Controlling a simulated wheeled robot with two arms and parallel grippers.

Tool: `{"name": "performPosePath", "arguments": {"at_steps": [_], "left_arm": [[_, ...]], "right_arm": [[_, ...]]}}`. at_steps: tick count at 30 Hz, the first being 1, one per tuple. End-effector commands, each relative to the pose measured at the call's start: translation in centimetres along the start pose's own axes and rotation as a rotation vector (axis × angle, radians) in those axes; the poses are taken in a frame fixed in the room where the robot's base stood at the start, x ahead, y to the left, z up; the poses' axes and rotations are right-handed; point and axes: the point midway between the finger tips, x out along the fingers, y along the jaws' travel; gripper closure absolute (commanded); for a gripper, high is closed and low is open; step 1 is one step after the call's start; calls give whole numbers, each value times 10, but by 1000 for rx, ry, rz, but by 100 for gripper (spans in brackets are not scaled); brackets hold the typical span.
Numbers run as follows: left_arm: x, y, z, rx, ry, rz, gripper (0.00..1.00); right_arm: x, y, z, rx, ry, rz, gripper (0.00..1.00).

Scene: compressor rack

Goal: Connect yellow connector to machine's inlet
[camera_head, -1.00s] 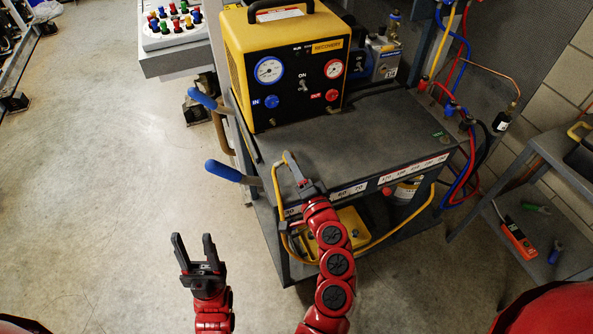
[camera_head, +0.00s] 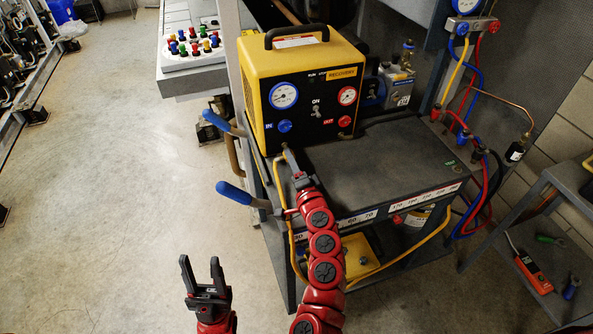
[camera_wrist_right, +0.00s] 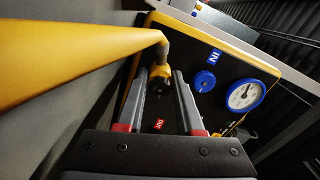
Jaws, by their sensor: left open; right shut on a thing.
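The yellow recovery machine (camera_head: 302,99) stands on the cart top. Its black front panel has a blue IN knob (camera_head: 284,126) and a blue-rimmed gauge (camera_head: 284,95), also in the right wrist view (camera_wrist_right: 244,95). My right gripper (camera_head: 290,162) is shut on the yellow connector (camera_wrist_right: 158,81) at the end of the yellow hose (camera_wrist_right: 70,52). It is just in front of the panel, below the IN knob. The inlet itself is not clearly visible, and I cannot tell whether the connector touches it. My left gripper (camera_head: 202,270) is open and empty over the floor at lower left.
The cart top (camera_head: 375,160) is clear to the right of my right gripper. Blue-ended cart handles (camera_head: 236,192) stick out on the left. Manifold hoses (camera_head: 470,145) hang at right, beside a side shelf (camera_head: 535,215). A button panel (camera_head: 193,45) stands behind left.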

Motion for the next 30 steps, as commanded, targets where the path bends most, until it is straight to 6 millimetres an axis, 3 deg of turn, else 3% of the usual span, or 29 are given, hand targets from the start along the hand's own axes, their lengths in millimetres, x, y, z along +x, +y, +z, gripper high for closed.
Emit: {"name": "performPosePath", "arguments": {"at_steps": [7, 30], "left_arm": [[-2, 0, 0, 0, 0, 0, 50], [-3, 0, 0, 0, 0, 0, 50]], "right_arm": [[8, 1, -1, -1, 3, 1, 100], [6, 0, -1, -1, 2, 0, 100]]}}
